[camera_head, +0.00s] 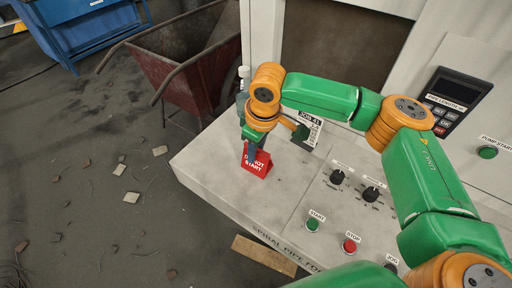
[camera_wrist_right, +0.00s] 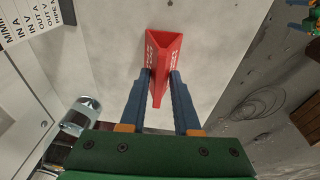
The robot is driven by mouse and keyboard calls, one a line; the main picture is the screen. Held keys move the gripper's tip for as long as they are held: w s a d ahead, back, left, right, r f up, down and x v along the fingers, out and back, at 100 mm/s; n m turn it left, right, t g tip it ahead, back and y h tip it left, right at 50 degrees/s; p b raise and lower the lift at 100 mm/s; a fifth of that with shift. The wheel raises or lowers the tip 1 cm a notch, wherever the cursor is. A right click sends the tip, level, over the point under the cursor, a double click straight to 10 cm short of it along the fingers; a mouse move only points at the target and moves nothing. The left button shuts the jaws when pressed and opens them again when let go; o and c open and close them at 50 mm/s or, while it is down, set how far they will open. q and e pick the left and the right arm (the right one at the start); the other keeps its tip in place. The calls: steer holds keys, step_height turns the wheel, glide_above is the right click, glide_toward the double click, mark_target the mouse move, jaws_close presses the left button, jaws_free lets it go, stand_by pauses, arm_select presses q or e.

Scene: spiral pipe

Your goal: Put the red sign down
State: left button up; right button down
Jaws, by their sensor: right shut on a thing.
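The red sign (camera_head: 257,163) is a small folded tent shape with white lettering that reads in part "START". In the head view it is at the left part of the machine's pale top, upright and at or just above the surface; I cannot tell if it touches. My right gripper (camera_head: 250,150) comes down on it from above. In the right wrist view the two blue fingers (camera_wrist_right: 156,82) are shut on the red sign (camera_wrist_right: 163,52), one on each side. My left gripper is not in view.
The pale machine top (camera_head: 222,180) has free room around the sign. A job card (camera_head: 308,128) stands behind it. Knobs (camera_head: 371,194), a green start button (camera_head: 312,225) and a red stop button (camera_head: 349,246) lie to the right. A red wheelbarrow (camera_head: 185,65) stands on the floor behind.

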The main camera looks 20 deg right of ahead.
mark_target(261, 160)
steer(key=c, duration=0.6)
jaws_free()
steer(key=r, duration=0.4)
steer(key=s+r, duration=0.1)
steer(key=r, duration=0.3)
steer(key=s+r, duration=0.1)
steer(key=r, duration=0.3)
steer(key=shift+d, duration=0.3)
